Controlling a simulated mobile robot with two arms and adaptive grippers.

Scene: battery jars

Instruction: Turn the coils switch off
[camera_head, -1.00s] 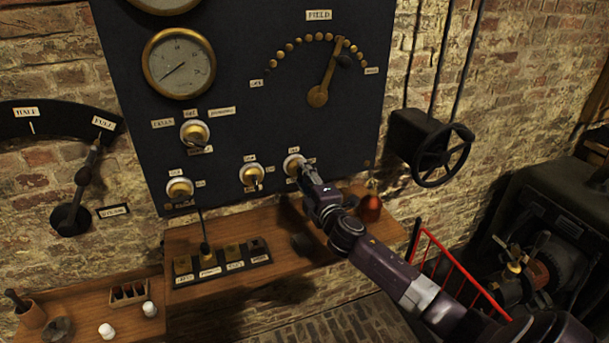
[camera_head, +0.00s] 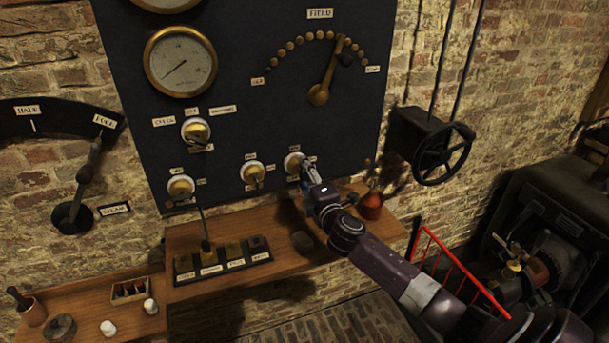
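A dark panel (camera_head: 225,120) on the brick wall carries several round brass-and-white switches with small labels. My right gripper (camera_head: 304,171) is at the rightmost switch (camera_head: 293,161) of the lower row, its fingertips at the switch's lower right side. The fingers overlap the switch's lever, so I cannot tell whether they grip it or are open. Two other lower switches, a middle one (camera_head: 252,172) and a left one (camera_head: 181,187), are free, and another switch (camera_head: 196,131) sits higher. The labels are too small to read surely. My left gripper is not in view.
A wooden shelf (camera_head: 290,262) below the panel holds a block of labelled keys (camera_head: 222,258) and a red-brown bottle (camera_head: 371,206). A handwheel (camera_head: 443,154) projects at the right. A red railing (camera_head: 455,265) and dark machinery (camera_head: 560,225) stand beyond my arm.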

